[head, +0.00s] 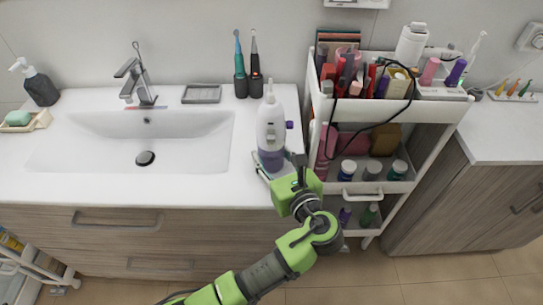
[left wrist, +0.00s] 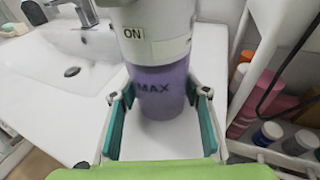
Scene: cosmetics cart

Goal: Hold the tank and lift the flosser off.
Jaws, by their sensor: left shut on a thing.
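The flosser (head: 270,118) stands upright on the white counter near its right end, with a white body, a narrow tip on top and a purple knob at its right side. Its translucent purple tank (head: 271,158) is the lower part, joined under the white body. In the left wrist view the flosser body (left wrist: 155,35) shows "ON" and the tank (left wrist: 160,88) shows "MAX". My left gripper (left wrist: 160,98) has its teal-lined fingers on both sides of the tank and is shut on it. In the head view the gripper (head: 272,170) is low at the tank, partly hidden by my wrist. My right gripper is not in view.
A sink (head: 140,140) lies left of the flosser. Two toothbrushes in dark holders (head: 241,86) and a grey soap dish (head: 202,94) stand behind. A white cart (head: 440,108) full of cosmetics stands close on the right. The space above the flosser is clear.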

